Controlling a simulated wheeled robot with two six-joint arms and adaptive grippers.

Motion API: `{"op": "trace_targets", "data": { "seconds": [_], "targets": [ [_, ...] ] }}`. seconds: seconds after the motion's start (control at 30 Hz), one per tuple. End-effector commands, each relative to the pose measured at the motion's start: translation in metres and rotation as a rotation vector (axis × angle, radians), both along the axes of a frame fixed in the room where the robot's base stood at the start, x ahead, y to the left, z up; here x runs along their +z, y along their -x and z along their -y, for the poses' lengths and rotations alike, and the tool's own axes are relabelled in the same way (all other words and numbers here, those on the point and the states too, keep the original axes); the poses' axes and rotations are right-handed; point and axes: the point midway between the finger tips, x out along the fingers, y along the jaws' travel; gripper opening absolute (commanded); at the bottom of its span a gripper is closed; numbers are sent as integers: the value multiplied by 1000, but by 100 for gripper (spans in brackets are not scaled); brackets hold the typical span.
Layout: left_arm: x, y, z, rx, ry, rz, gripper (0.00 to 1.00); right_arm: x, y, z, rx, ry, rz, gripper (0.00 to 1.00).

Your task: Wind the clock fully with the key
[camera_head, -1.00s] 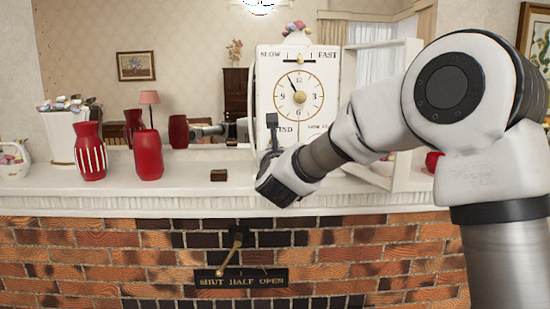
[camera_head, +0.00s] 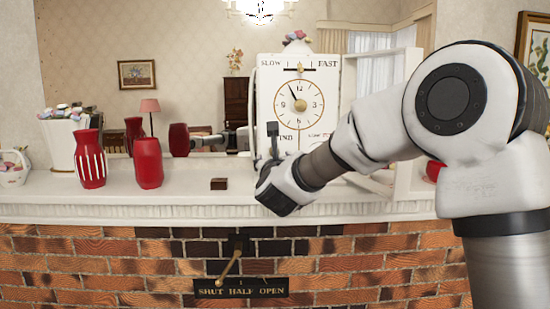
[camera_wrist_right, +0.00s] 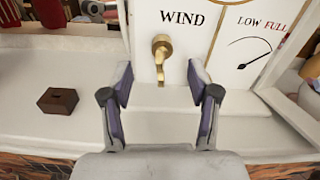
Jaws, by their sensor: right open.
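The white clock (camera_head: 322,88) stands on the mantel, with a round dial, a SLOW–FAST slider on top and WIND lettering below. In the right wrist view, a brass key-like piece (camera_wrist_right: 161,58) sticks out of the clock face (camera_wrist_right: 185,52) under WIND. A LOW–FULL gauge (camera_wrist_right: 252,55) is to its right. My right gripper (camera_wrist_right: 160,84) is open, with one finger on each side of the brass piece's lower end. I see no clear contact. In the head view, my right arm hides the clock's lower part. My left gripper is not in view.
A small brown block (camera_head: 219,184) lies on the mantel (camera_head: 110,199), left of the clock. Red vases (camera_head: 148,164) and a white planter (camera_head: 62,138) stand farther left. A white open frame (camera_head: 408,110) stands right of the clock. A brass lever (camera_head: 231,262) is on the bricks below.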

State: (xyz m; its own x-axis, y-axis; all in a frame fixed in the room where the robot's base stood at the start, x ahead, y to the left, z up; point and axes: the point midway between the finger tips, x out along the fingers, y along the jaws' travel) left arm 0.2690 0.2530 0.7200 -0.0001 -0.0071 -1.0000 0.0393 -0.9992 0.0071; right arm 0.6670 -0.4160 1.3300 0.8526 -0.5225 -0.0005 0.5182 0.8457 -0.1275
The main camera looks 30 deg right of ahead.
Motion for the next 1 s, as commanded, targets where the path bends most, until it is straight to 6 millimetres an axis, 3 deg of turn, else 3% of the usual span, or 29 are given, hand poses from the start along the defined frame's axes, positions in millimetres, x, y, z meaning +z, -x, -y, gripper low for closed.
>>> {"op": "trace_targets", "data": {
  "seconds": [0.63, 1.0],
  "targets": [
    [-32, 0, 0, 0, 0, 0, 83, -2, 39, -24, 0, 1, 2, 60],
    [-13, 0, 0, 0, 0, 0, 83, 1, 58, -36, 0, 1, 0, 60]
  ]
}}
